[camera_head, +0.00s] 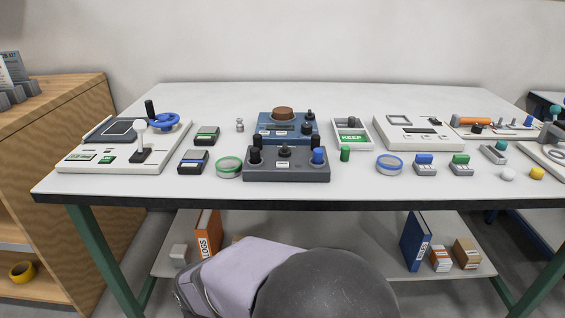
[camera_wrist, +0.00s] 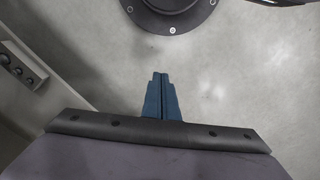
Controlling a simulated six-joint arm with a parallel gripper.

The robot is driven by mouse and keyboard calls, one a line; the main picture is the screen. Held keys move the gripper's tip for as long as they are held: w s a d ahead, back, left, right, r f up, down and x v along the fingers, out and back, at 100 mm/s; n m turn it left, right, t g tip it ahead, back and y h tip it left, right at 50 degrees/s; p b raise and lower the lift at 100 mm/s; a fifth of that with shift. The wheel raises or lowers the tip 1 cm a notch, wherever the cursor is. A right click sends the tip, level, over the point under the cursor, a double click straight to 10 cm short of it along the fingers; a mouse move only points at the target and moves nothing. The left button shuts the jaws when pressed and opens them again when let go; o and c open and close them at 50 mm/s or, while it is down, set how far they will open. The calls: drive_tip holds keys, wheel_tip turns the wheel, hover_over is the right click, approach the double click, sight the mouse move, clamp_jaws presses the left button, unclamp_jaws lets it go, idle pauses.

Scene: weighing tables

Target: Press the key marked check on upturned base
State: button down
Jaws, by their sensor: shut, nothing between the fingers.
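My gripper (camera_wrist: 160,77) shows in the wrist view with its two blue fingers shut together and nothing between them. It points at a plain grey surface, with no key in front of it. In the head view my fingers are hidden; only rounded parts of my arm show at the bottom, in front of the table. I cannot read a check mark on any key, nor tell which unit is the upturned base. A white unit (camera_head: 66,166) at the left of the table carries small green labelled keys (camera_head: 106,160), a white-knobbed lever and a blue handwheel.
On the white table (camera_head: 345,188) stand a dark grey box (camera_head: 287,177) with knobs, a blue box (camera_head: 265,125) with a brown round top, a KEEP tray (camera_head: 367,130) and a white scale (camera_head: 396,138). Several small items crowd the right. A wooden shelf (camera_head: 60,110) stands left.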

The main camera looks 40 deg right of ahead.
drive_tip(key=shift+r, duration=0.1)
drive_tip(key=s+d+r+m+y+p, duration=0.25)
drive_tip(key=d+r+m+p, duration=0.25)
drive_tip(key=r+p, duration=0.75)
drive_tip(key=s+d+r+m+y+p, duration=0.1)
drive_tip(key=s+d+r+m+p, duration=0.4)
drive_tip(key=r+p, duration=0.8)
drive_tip(key=d+r+m+y+p, duration=0.1)
drive_tip(key=d+r+m+p, duration=0.45)
drive_tip(key=p, duration=1.25)
drive_tip(key=w+d+r+m+t+p, duration=0.5)
drive_tip(key=w+d+r+t, duration=0.3)
drive_tip(key=w+d+r, duration=0.4)
drive_tip(key=w+d+m, duration=0.1)
drive_tip(key=w, duration=0.3)
drive_tip(key=shift+w+r+p, duration=0.15)
drive_tip(key=shift+w+p, duration=0.25)
drive_tip(key=shift+d, duration=0.1)
